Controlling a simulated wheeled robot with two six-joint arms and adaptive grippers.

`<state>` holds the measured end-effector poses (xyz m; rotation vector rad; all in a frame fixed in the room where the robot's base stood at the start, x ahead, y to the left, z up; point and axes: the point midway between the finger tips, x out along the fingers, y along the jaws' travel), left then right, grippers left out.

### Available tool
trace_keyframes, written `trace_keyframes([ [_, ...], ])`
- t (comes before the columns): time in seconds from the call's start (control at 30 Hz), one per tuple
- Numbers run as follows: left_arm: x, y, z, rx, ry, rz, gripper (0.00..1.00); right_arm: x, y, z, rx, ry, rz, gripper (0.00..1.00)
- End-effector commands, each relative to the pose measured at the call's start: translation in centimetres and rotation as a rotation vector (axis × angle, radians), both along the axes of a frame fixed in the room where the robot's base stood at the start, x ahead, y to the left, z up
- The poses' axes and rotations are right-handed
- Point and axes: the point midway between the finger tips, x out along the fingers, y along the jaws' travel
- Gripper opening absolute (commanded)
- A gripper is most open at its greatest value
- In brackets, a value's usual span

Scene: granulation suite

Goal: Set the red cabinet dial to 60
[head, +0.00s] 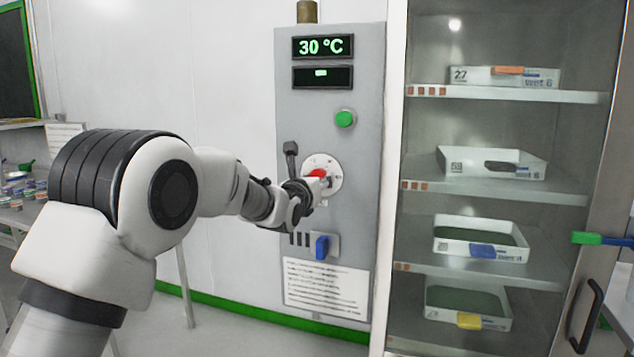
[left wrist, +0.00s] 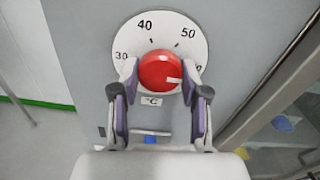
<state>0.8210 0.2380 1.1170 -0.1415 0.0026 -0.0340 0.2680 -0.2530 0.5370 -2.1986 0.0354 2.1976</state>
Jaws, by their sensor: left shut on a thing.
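The red dial (left wrist: 160,72) is a round knob on a white scale plate (left wrist: 133,32) marked 30, 40, 50 and a partly hidden number ending in 0 at the right. A white mark on the knob points right and slightly down, toward the side of that hidden number. In the head view the red dial (head: 318,173) shows on the grey cabinet (head: 358,220), partly covered by my left gripper (head: 306,187). My left gripper (left wrist: 160,88) is shut on the knob, one finger on each side. The green display (head: 323,47) reads 30 °C. My right gripper is not in view.
A green button (head: 345,118) sits above the dial and a blue switch (head: 322,246) below it. A dark lever (head: 291,150) stands close to the left. A glass-fronted cabinet (head: 395,130) with several trays stands at the right.

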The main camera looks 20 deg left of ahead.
Motion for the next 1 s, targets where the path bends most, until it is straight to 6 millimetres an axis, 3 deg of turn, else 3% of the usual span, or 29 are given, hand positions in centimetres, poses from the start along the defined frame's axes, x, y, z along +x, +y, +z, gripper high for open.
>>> trace_keyframes([
  [0.2, 0.0, 0.0, 0.5, -0.001, -0.01, 0.0, 0.1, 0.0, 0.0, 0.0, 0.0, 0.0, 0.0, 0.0],
  [0.23, 0.0, 0.0, 0.5, -0.001, -0.01, 0.0, 0.48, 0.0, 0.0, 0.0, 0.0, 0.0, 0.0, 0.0],
  [0.3, 0.0, 0.0, 0.5, -0.001, -0.01, 0.0, 0.7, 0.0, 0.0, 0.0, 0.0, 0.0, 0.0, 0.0],
  [0.67, -0.3, 0.0, 0.2, -0.001, -0.004, 0.0, 0.7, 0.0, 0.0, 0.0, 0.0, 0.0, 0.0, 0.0],
  [0.77, -1.6, 0.1, 0.2, -0.001, -0.002, 0.0, 0.7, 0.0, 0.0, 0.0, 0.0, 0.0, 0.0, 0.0],
  [1.0, -7.6, 0.3, 0.2, -0.001, -0.003, 0.0, 0.7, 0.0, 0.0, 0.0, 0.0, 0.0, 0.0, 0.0],
])
